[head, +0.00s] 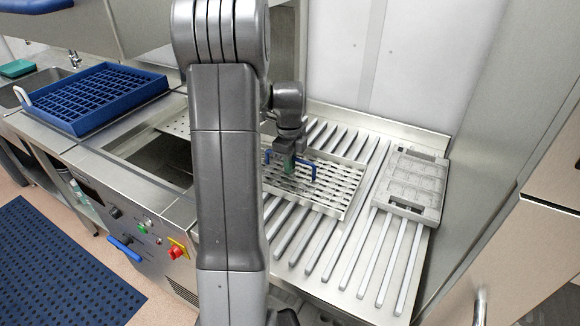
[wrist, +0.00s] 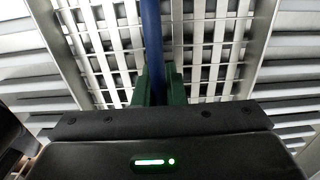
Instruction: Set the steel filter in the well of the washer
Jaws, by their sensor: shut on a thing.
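The steel filter (head: 340,200) is a flat slotted tray with a raised rim and a blue arched handle (head: 303,161). It lies on the ribbed drainboard, right of my arm; my arm hides its left part. In the wrist view, the filter's slotted face (wrist: 205,45) fills the middle, with the blue handle (wrist: 152,40) crossing it. My gripper (head: 289,163) is above the filter, its green fingers shut on the handle. The washer's well (head: 165,158) is a dark rectangular opening in the steel counter left of my arm, partly hidden by it.
A blue rack (head: 95,95) stands on the counter behind the well. A grey moulded tray (head: 413,183) lies on the drainboard (head: 330,262) right of the filter. A wall closes off the right side. The washer front carries a red-and-yellow switch (head: 177,249).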

